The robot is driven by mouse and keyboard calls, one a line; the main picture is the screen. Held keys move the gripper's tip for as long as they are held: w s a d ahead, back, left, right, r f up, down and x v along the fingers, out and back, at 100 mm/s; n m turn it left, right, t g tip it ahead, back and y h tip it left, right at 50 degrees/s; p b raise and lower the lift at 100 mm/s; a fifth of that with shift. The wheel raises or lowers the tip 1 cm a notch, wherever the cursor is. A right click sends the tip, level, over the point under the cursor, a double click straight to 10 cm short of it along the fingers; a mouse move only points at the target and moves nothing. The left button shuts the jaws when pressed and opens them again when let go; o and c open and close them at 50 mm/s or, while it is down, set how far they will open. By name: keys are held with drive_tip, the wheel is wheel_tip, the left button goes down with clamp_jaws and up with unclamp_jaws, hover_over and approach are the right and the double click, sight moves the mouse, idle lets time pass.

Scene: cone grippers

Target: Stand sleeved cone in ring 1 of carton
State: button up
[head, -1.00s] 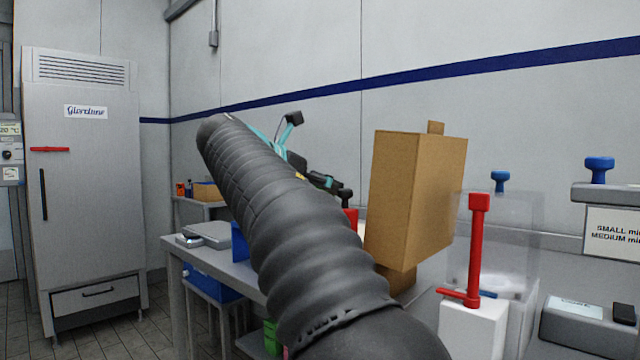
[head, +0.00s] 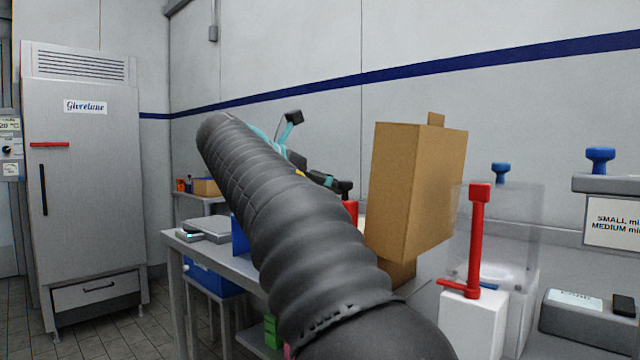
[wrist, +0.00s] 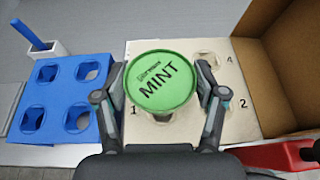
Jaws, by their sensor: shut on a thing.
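My gripper (wrist: 162,98) is shut on the sleeved cone (wrist: 160,80), seen from above as a round green lid marked MINT. The cone's sleeve is hidden below the lid. It is over the left part of the cream ring board (wrist: 190,49) of the carton (wrist: 292,75), beside the label 1. A dark bit of a ring shows just below the lid; whether the cone is in it I cannot tell. Labels 2 and 4 show to the right.
A blue holder (wrist: 62,95) with several empty holes lies left of the board, with a white cup (wrist: 45,62) holding a blue stick behind it. A red thing (wrist: 280,157) is at the lower right. A red-handled white device (head: 475,315) stands right of the arm.

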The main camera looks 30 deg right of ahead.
drive_tip(key=shift+f+b, duration=0.7)
drive_tip(key=shift+f, duration=0.85)
drive_tip(key=o, duration=1.3)
drive_tip(key=shift+c, duration=0.2)
drive_tip(key=shift+a, duration=0.1)
drive_tip(key=v, duration=1.2)
drive_tip(key=shift+s, duration=0.1)
